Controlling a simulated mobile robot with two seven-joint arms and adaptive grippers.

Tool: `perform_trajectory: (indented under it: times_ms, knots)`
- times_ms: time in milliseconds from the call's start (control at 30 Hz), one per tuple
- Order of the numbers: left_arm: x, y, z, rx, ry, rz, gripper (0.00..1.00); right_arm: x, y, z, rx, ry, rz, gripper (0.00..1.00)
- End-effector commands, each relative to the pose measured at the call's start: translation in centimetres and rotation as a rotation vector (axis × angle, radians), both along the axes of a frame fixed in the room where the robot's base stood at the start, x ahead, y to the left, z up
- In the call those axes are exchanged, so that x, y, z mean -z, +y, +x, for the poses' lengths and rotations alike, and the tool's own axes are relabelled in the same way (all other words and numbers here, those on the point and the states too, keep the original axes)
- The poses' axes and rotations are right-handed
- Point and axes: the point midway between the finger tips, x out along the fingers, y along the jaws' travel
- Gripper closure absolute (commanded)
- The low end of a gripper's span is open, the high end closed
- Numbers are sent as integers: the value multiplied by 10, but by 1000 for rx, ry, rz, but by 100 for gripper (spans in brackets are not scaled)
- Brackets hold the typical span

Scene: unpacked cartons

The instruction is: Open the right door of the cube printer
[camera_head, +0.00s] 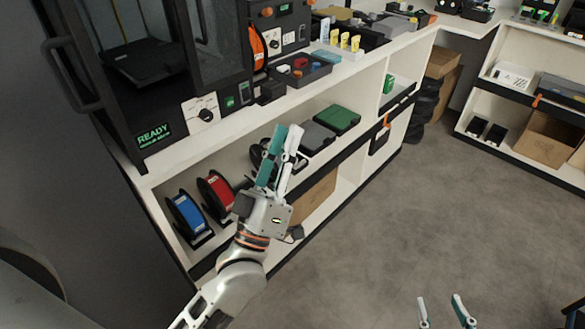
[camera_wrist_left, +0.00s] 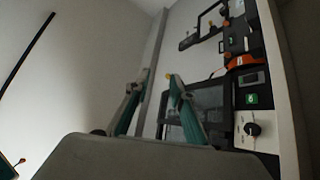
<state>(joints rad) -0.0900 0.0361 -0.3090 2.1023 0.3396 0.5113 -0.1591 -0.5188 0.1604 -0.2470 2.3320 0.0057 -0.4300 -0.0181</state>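The black cube printer (camera_head: 170,130) stands on the counter at the upper left of the head view, with a READY display and a white knob panel. In the left wrist view, a dark printer window (camera_wrist_left: 208,104) is behind the fingers. My left gripper (camera_head: 288,130) is empty, fingertips apart, in front of the shelf, right of and below the printer. My right gripper (camera_head: 440,299) is open and empty over the floor.
Blue spool (camera_head: 185,213) and red spool (camera_head: 215,191) stand on the shelf below the counter. A dark tray (camera_head: 300,72) and an orange tool (camera_head: 257,46) are right of the printer. The grey floor (camera_head: 420,210) is clear.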

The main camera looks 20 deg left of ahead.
Motion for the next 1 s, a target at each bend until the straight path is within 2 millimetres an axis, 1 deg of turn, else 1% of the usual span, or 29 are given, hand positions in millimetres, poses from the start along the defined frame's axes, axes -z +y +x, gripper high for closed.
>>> perform_trajectory:
  times_ms: [33,200,400,600,1000]
  knots:
    - [10,-2,0,1,26,24,77,0,0,0,0,1,0,60]
    - [37,-10,-1,8,99,100,77,1,0,0,0,1,0,60]
    - [59,-15,-2,11,156,159,77,1,0,0,0,2,-1,60]
    - [66,-16,-3,14,175,178,77,1,0,0,1,2,0,60]
    - [66,-16,-3,14,175,178,77,1,0,0,1,2,0,60]
